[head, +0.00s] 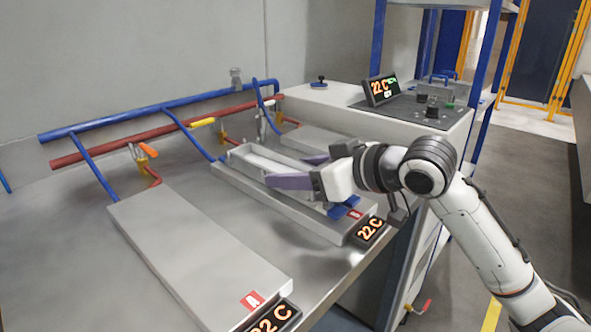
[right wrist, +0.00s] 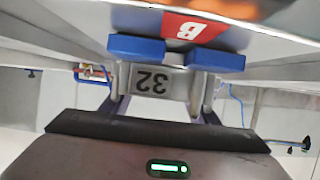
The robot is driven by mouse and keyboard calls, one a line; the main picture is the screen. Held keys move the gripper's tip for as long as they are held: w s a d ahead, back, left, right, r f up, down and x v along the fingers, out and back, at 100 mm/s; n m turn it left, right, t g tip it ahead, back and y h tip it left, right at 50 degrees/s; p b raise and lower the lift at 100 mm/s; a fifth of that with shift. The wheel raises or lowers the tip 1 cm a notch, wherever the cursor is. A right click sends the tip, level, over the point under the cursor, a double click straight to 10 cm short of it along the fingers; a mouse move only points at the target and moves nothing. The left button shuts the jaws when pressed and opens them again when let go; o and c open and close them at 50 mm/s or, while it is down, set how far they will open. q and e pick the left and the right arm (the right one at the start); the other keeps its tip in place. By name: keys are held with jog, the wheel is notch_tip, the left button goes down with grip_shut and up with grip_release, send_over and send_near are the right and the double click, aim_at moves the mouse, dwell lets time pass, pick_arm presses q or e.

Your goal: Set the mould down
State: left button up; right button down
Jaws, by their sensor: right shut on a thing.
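The mould (head: 258,161) is a long, narrow grey tray-like piece over the middle plate (head: 235,183), the one with the red B label. It lies along that plate, at or very close to its surface; I cannot tell if it touches. My right gripper (head: 287,170) is shut on the mould, with purple-grey fingers across it. In the right wrist view the mould's end (right wrist: 152,82) bears the number 32, upside down. Two blue blocks (right wrist: 136,47) sit between that end and the B label (right wrist: 195,29); they also show in the head view (head: 343,207). My left gripper is not in view.
Plate A (head: 190,255) is bare to the left, and another plate (head: 318,141) lies behind. Blue and red pipes (head: 165,113) with valves run along the wall. Displays reading 22 C (head: 370,229) stand at the front edge.

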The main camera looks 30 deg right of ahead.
jog(key=c, duration=0.7)
grip_release()
jog(key=shift+r, duration=0.1)
jog(key=v, duration=1.2)
